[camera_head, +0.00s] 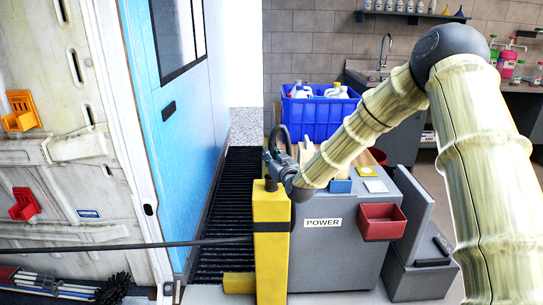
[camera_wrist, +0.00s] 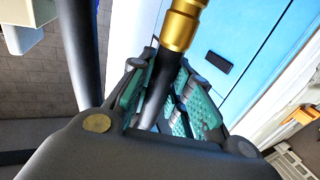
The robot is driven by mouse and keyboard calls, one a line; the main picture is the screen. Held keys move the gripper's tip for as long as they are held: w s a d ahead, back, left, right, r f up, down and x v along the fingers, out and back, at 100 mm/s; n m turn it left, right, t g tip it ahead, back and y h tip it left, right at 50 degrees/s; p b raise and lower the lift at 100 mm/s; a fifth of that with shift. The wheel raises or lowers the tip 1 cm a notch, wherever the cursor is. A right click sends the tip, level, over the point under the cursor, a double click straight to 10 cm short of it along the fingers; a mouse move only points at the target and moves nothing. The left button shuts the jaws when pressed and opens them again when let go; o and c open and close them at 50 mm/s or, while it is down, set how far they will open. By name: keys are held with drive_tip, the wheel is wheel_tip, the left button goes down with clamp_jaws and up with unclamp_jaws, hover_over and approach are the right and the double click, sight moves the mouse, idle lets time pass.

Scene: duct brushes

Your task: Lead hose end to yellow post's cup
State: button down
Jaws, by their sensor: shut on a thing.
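My gripper (camera_head: 274,160) is above the top of the yellow post (camera_head: 271,245) in the head view. In the wrist view my gripper (camera_wrist: 168,80) has its green-padded fingers shut on the black hose (camera_wrist: 157,88). The hose's brass end (camera_wrist: 181,24) sticks out past the fingertips, towards the blue door. A black loop of hose (camera_head: 284,132) arches above the gripper in the head view. A long dark line, apparently hose (camera_head: 130,246), runs from the left edge to the post. A dark piece sits at the post's top; I cannot make out the cup.
A grey cabinet marked POWER (camera_head: 323,258) stands right of the post, with a red bin (camera_head: 381,222) on its front. A blue crate (camera_head: 318,118) of bottles is behind. The blue door (camera_head: 180,110) and white van side (camera_head: 50,170) are left. Brushes (camera_head: 65,288) lie low left.

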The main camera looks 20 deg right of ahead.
drive_tip(key=shift+f+b, duration=0.7)
drive_tip(key=shift+f, duration=0.75)
drive_tip(key=shift+f, duration=0.15)
drive_tip(key=c, duration=1.3)
unclamp_jaws()
drive_tip(key=shift+o, duration=0.2)
